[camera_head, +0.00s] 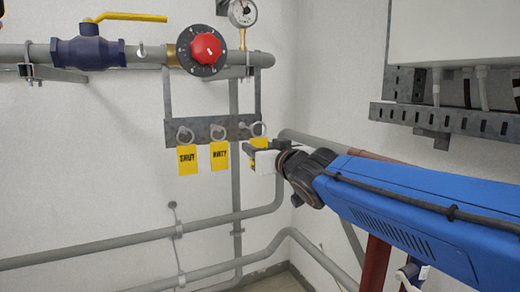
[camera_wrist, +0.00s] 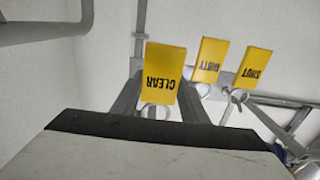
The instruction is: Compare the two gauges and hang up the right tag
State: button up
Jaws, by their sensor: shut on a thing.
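My gripper (camera_head: 259,146) is at the right end of a grey hanging rail (camera_head: 200,130), shut on the yellow CLEAR tag (camera_head: 257,129). In the wrist view the CLEAR tag (camera_wrist: 164,72) is upside down between the fingers, with its ring partly visible below. The fingers hide the exact grip. The yellow SHUT tag (camera_head: 187,160) and DIRTY tag (camera_head: 219,156) hang by rings to the left on the same rail. One round white gauge (camera_head: 243,12) shows at the top edge, partly cut off; its reading is too small to tell. I see no second gauge.
A red knob (camera_head: 206,48) on a black dial sits on the upper pipe above the rail. A blue valve (camera_head: 88,52) with a yellow lever (camera_head: 132,17) is at left. Grey pipes (camera_head: 130,240) run below. A grey slotted bracket (camera_head: 450,121) is at right.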

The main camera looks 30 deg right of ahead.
jog(key=shift+w, duration=3.65)
jog(key=shift+s, duration=0.1)
jog(key=shift+s+r, duration=0.2)
jog(key=shift+s, duration=3.85)
